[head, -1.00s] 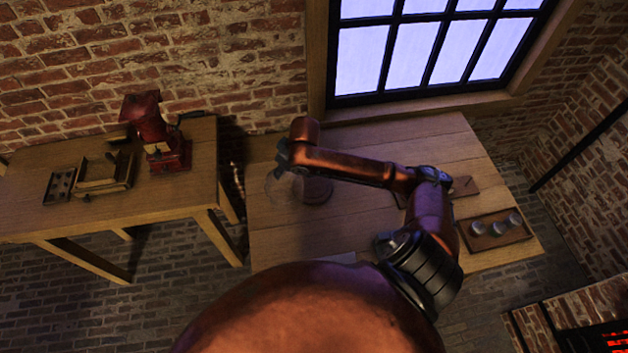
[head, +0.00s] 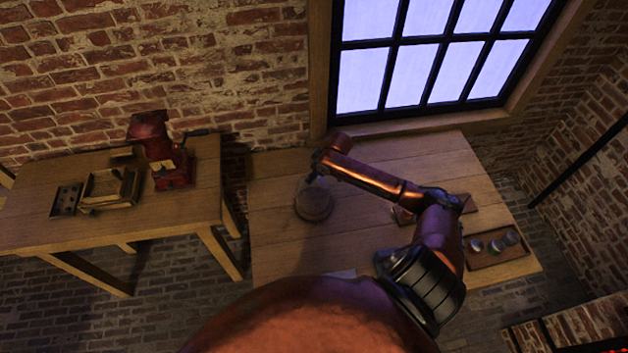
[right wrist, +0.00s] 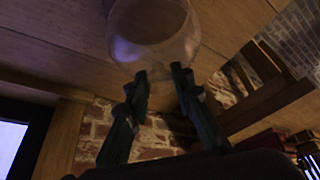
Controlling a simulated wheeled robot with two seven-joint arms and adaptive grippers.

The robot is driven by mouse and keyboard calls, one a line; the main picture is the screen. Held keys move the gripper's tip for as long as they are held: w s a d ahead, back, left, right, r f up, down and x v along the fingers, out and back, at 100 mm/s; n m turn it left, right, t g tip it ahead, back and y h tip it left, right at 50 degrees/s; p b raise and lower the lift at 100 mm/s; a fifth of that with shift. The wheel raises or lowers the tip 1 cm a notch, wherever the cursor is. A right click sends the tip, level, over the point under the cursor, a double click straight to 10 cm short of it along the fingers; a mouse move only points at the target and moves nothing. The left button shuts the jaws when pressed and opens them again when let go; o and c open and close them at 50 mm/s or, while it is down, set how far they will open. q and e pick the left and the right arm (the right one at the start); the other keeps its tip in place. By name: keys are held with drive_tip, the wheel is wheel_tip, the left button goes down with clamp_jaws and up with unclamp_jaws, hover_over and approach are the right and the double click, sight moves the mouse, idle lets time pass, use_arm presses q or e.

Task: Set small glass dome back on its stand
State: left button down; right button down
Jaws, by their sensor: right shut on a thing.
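The small glass dome (head: 302,191) is clear and faint in the head view. It appears over the dark round stand (head: 316,207) on the wooden table. I cannot tell whether its rim touches the stand. My right gripper (head: 316,177) is at the top of the dome, shut on it. In the right wrist view the dome (right wrist: 153,35) shows just beyond my right gripper's fingertips (right wrist: 158,76), which hold its narrow end. The stand is not clear in that view. My left gripper is in neither view.
A tray (head: 486,262) with several small round items lies at the table's right. A dark board (head: 462,203) lies partly behind my right arm. A side table (head: 200,207) at left bears a red grinder (head: 165,150). The table (head: 275,240) is clear in front of the stand.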

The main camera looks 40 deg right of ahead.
sight(314, 181)
drive_tip(key=shift+w+d+f, duration=0.1)
drive_tip(key=shift+d+f, duration=0.2)
drive_tip(key=shift+f, duration=1.55)
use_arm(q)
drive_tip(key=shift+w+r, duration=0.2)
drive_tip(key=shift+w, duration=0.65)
use_arm(e)
drive_tip(key=c, duration=1.7)
unclamp_jaws()
drive_tip(key=shift+f, duration=0.15)
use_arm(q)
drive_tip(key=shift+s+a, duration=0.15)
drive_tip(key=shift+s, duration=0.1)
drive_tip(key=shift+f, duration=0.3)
use_arm(e)
drive_tip(key=v, duration=1.2)
